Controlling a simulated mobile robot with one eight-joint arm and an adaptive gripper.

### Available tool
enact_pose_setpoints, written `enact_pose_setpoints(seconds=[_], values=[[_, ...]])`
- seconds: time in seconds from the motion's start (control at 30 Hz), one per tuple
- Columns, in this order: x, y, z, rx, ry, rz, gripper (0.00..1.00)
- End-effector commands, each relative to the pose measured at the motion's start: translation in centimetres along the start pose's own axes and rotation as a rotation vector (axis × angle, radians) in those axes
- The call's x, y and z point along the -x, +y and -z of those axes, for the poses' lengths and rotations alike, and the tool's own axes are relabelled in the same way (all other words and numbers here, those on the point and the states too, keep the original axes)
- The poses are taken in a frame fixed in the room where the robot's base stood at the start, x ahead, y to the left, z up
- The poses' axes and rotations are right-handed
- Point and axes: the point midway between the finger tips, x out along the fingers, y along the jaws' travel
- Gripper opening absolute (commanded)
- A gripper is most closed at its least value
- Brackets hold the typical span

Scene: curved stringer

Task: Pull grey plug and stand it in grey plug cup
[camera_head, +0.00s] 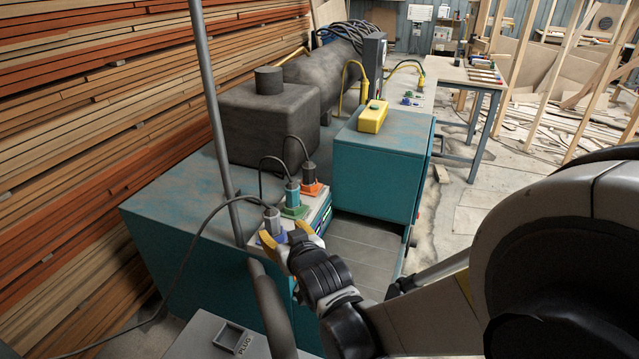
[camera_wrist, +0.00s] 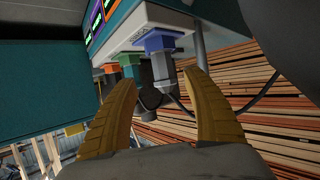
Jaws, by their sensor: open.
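The grey plug (camera_head: 271,221) stands in the blue-purple socket at the near end of a row on a white-topped socket box. It also shows in the wrist view (camera_wrist: 163,68), with a dark cable leading off. My gripper (camera_head: 284,240) is open, its two yellow fingers close to the grey plug. In the wrist view, the plug is in line with the gap between the fingertips (camera_wrist: 160,82); I cannot tell whether either finger touches it. The grey plug cup (camera_head: 230,337), a small square holder marked PLUG, is on a grey surface at the bottom left and looks empty.
A teal plug (camera_head: 292,194) in a green socket and a dark plug (camera_head: 310,173) in an orange socket stand just behind the grey one. A grey upright pole (camera_head: 215,120) rises left of them. A yellow box (camera_head: 373,117) sits on the teal cabinet (camera_head: 375,165).

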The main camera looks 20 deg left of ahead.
Motion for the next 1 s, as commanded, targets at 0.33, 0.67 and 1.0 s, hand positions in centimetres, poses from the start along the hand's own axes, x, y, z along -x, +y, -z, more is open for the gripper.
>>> enact_pose_setpoints(seconds=[0.33,0.67,1.0], values=[[-3.6,0.0,-0.2,0.0,-0.001,-0.001,0.59],[-8.1,-0.4,-0.5,-0.001,-0.001,-0.002,0.59],[-8.2,-0.4,-0.4,-0.001,-0.001,-0.002,0.23]])
